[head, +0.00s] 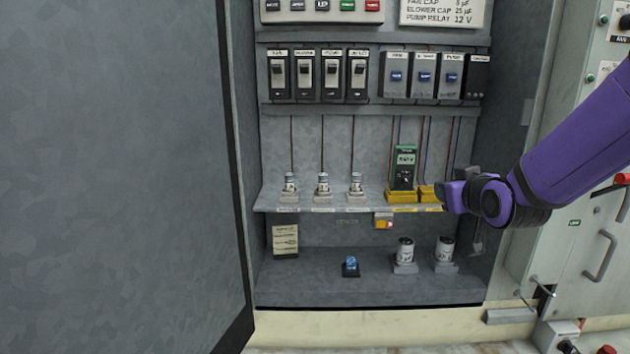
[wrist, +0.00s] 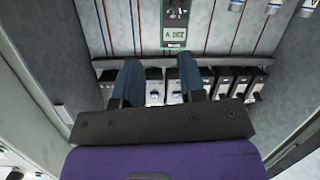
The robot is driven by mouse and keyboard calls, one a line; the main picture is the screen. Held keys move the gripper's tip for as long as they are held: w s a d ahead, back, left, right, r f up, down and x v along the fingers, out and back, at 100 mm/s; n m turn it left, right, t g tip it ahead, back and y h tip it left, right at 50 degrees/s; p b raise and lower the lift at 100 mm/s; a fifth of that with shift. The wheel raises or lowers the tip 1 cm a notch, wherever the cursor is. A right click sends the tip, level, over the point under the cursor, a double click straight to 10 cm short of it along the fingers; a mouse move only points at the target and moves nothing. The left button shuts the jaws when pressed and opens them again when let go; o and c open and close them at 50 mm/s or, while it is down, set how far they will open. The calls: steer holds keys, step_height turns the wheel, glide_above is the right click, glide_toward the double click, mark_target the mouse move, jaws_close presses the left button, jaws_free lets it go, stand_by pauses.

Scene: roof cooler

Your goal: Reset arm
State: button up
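My purple arm reaches in from the right in the head view. My gripper (head: 447,196) is inside the open cabinet, at the right end of the middle shelf, close to the yellow holders. In the wrist view, the two dark fingers of my gripper (wrist: 160,78) stand apart with nothing held between them. The green multimeter (head: 404,167) stands upright in a yellow holder (head: 402,196) just left of my gripper. It also shows in the wrist view (wrist: 176,18), upside down, beyond the fingers.
Three small fuses (head: 323,184) stand on the shelf (head: 268,203). Switches (head: 305,74) and relays (head: 424,75) line the wall above. Two white cylinders (head: 404,251) and a blue item (head: 351,264) are below. The grey door (head: 120,170) is left; a lever panel (head: 590,255) is right.

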steer(key=s+d+r+m+g, duration=0.1)
steer(key=s+g, duration=0.3)
steer(key=s, duration=1)
steer(key=s+d+r+m+g, duration=0.1)
steer(key=s+g, duration=0.4)
steer(key=s, duration=1)
step_height(320, 180, up, 2)
steer(key=shift+s+d+r+m+g+h, duration=0.15)
steer(key=shift+d+m+g+h, duration=0.15)
steer(key=shift+m+h, duration=0.15)
